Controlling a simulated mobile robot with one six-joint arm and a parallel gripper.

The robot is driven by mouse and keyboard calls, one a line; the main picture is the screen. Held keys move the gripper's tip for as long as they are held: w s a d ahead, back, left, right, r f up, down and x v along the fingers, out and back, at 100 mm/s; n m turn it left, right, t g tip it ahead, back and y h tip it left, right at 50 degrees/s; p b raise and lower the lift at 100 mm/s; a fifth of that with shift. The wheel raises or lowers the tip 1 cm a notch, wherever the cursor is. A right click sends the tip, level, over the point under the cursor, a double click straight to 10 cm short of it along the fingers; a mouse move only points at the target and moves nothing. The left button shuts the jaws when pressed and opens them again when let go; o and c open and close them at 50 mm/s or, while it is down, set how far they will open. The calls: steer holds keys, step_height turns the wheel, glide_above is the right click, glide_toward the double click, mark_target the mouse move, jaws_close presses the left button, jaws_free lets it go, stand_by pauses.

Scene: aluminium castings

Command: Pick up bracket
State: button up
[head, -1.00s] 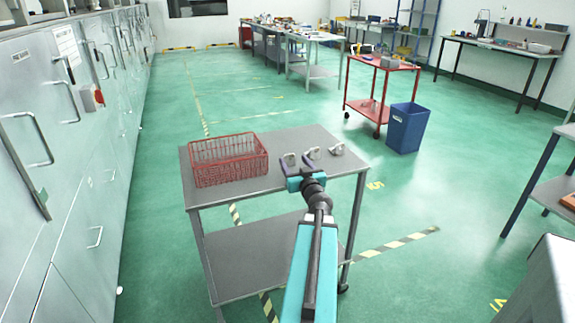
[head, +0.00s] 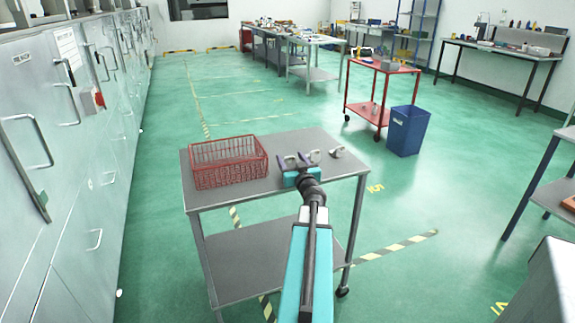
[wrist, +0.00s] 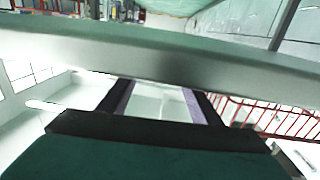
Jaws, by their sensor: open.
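Three small silver-grey castings lie on the grey trolley top (head: 330,177) in the head view: a left one (head: 290,161), a middle one (head: 314,156) and a right one (head: 336,152). They are too small to tell which is the bracket. My gripper (head: 292,161) is open at the left and middle castings, its fingers partly hiding them. I cannot tell whether it touches them. In the wrist view, the dark fingers with purple inner faces (wrist: 160,105) stand apart. A pale surface shows between them, too close to identify.
A red wire basket (head: 228,161) stands left of the castings on the trolley; red wires also show at right in the wrist view (wrist: 262,116). A blue bin (head: 408,131) and a red cart (head: 380,95) stand farther back. Grey cabinets (head: 60,170) line the left.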

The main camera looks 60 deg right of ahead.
steer(key=shift+b+x, duration=0.35)
steer(key=shift+x, duration=2.25)
steer(key=c, duration=1.2)
steer(key=shift+w+a+r+p, duration=0.15)
steer(key=shift+r+p, duration=0.25)
steer(key=shift+p, duration=0.55)
